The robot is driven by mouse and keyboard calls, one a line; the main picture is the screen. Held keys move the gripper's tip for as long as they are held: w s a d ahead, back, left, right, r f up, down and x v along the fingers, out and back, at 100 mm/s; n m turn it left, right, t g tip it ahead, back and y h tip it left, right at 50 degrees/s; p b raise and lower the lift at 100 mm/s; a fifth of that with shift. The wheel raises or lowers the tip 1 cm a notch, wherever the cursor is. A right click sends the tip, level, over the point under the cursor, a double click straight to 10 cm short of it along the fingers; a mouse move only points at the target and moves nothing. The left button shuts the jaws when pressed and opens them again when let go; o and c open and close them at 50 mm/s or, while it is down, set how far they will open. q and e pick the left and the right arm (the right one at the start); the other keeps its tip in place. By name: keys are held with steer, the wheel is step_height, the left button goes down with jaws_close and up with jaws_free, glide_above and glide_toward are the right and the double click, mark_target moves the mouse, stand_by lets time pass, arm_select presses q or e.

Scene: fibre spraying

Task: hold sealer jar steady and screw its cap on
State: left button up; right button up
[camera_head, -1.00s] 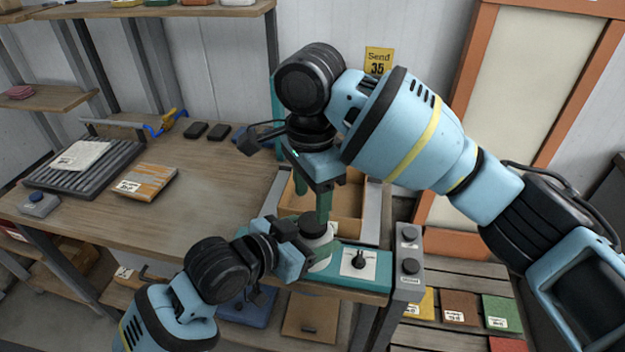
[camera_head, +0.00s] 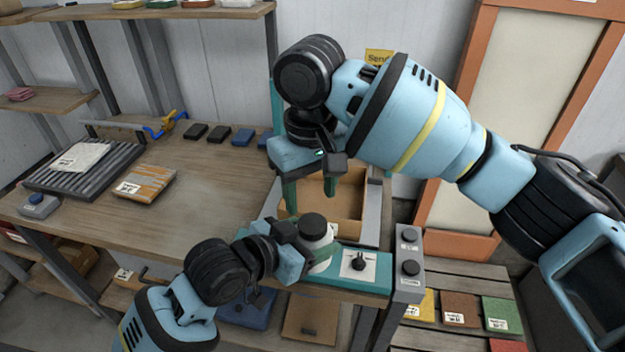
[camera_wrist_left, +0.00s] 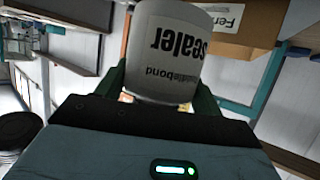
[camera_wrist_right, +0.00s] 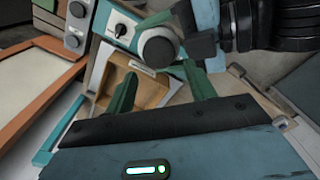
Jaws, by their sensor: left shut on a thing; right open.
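The sealer jar (camera_wrist_left: 165,50) is white with black lettering that reads "sealer". My left gripper (camera_head: 308,250) is shut on it and holds it near the teal machine's front. Its fingers show on both sides of the jar in the left wrist view. The dark round cap (camera_head: 313,226) sits on top of the jar; I cannot tell how tightly it is seated. The cap also shows in the right wrist view (camera_wrist_right: 159,47). My right gripper (camera_head: 312,195) is open and empty, above and behind the jar, with its fingers apart and clear of the cap.
A teal base with a white dial plate (camera_head: 366,266) is right of the jar. A grey two-button box (camera_head: 409,265) stands beside it. An open cardboard box (camera_head: 345,200) is behind the jar. The wooden bench (camera_head: 215,185) has clear space at left.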

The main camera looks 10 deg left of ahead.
mark_target(313, 223)
steer(key=n, duration=0.4)
steer(key=shift+r+n, duration=0.15)
steer(key=shift+n, duration=0.25)
steer(key=n, duration=0.3)
steer(key=shift+r, duration=0.1)
steer(key=n, duration=0.6)
steer(key=shift+r, duration=0.2)
steer(key=n, duration=0.6)
steer(key=shift+d+r, duration=0.1)
steer(key=shift+r, duration=0.1)
steer(key=n, duration=0.7)
steer(key=shift+r, duration=0.2)
steer(key=shift+f, duration=0.15)
steer(key=shift+f, duration=3.85)
